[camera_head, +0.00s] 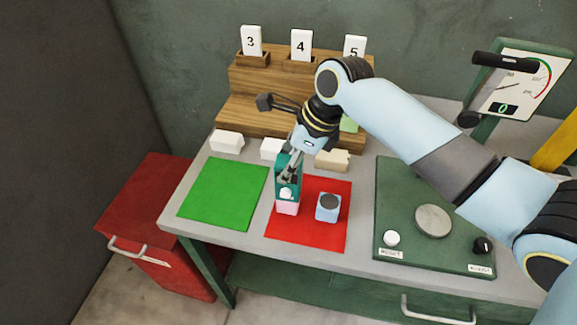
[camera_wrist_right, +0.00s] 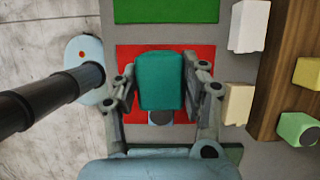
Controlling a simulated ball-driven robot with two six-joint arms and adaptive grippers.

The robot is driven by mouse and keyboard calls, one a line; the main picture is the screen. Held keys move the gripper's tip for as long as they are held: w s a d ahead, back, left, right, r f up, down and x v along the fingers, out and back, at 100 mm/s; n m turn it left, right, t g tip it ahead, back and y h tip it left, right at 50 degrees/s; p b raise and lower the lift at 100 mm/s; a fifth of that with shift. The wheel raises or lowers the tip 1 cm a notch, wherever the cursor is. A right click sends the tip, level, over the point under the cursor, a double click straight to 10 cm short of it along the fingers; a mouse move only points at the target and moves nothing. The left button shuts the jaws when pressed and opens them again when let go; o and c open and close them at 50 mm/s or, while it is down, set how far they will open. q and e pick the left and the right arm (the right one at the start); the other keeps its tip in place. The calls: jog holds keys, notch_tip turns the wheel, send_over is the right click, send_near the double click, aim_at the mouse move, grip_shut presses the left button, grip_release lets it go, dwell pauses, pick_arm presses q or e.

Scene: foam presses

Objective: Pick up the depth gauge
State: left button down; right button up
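The depth gauge appears to be the teal block-shaped tool (camera_head: 281,178) with a round white face low on its front. It stands upright over the red mat (camera_head: 333,235). My right gripper (camera_head: 292,168) comes down on it from above. In the right wrist view the teal body (camera_wrist_right: 161,80) lies between the two fingers of the right gripper (camera_wrist_right: 160,85), which close on its sides. A pink block (camera_head: 288,208) shows directly beneath the gauge; I cannot tell whether they touch. My left gripper is not in view.
A blue block with a grey round top (camera_head: 328,207) stands on the red mat, close right. The green mat (camera_head: 222,193) is empty. Pale blocks (camera_head: 227,141) lie behind, before the wooden stepped rack (camera_head: 245,107). A green press base (camera_head: 392,205) stands right.

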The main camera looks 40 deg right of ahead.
grip_shut()
jog(key=shift+r, duration=0.15)
